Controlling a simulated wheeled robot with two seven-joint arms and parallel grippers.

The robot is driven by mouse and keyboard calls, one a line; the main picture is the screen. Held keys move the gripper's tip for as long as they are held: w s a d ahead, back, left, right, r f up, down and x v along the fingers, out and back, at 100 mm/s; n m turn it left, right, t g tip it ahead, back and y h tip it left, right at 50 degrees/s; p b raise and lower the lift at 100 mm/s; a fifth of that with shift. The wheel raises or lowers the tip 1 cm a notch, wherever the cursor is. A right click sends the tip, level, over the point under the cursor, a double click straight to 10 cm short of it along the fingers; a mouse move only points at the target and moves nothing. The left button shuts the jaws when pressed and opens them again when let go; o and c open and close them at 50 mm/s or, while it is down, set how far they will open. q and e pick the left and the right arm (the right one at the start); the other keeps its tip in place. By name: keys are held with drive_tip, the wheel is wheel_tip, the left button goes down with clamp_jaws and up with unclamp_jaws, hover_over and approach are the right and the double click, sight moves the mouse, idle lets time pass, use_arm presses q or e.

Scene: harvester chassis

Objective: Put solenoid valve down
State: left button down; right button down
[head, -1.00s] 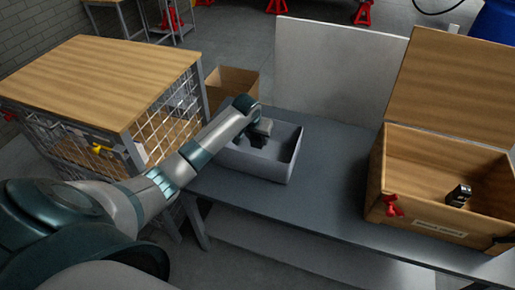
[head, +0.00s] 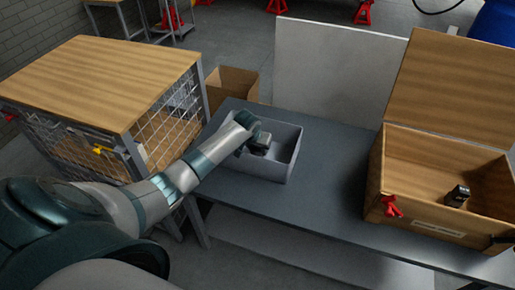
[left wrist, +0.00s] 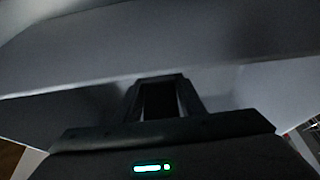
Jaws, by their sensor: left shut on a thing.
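My left gripper (head: 260,150) reaches down into the grey open bin (head: 288,163) on the table, near its back left part. In the left wrist view the fingers (left wrist: 165,98) are shut on a dark block between them, which I take as the solenoid valve (left wrist: 160,100). The bin's pale walls fill much of that view. The valve is mostly hidden behind my gripper in the head view, and I cannot tell whether it touches the bin floor. My right gripper is not in view.
An open wooden box (head: 430,222) with a raised lid stands at the right of the table (head: 325,190), with a small black part (head: 457,196) inside. A wire-sided cabinet (head: 100,75) stands at left and a cardboard box (head: 232,85) behind. The table between bin and wooden box is clear.

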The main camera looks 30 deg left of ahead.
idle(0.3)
use_arm(q)
drive_tip(key=c, duration=1.2)
unclamp_jaws()
drive_tip(key=shift+o, duration=0.2)
drive_tip(key=shift+r, duration=0.15)
drive_tip(key=v, duration=1.2)
drive_tip(key=shift+b, duration=0.4)
